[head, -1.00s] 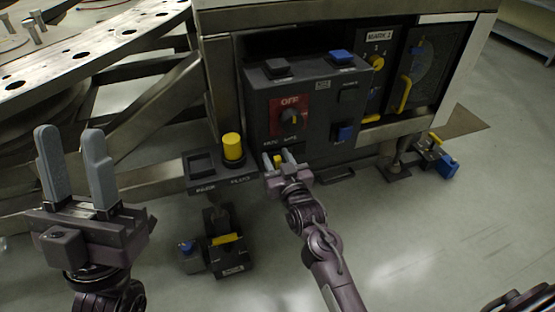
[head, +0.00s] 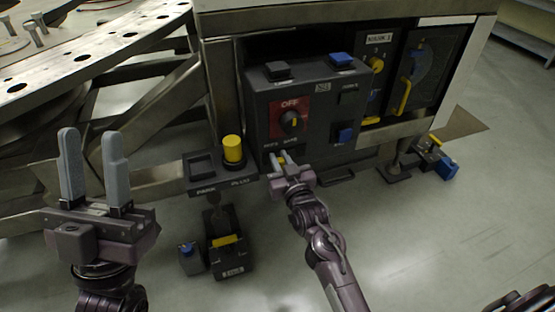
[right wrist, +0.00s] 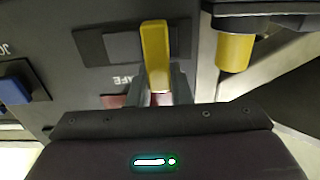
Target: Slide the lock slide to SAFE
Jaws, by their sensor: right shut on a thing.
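The lock slide is a yellow tab (right wrist: 155,55) on the dark face of the control box (head: 262,115), seen large in the right wrist view. It stands in front of a dark slot plate (right wrist: 100,46), with the partly hidden lettering "AFE" beside it. My right gripper (right wrist: 160,88) is shut on the yellow tab. In the head view the right gripper (head: 280,156) is at the lower left of the box face, and its fingers mostly hide the tab. My left gripper (head: 92,160) is open and empty at the left, away from the box.
The box carries a red OFF plate with a dark knob (head: 290,121) and blue buttons (head: 342,134). A yellow cylinder (head: 233,148) stands in a holder left of my right gripper. A dark floor unit (head: 230,256) lies below. Open floor is at the right.

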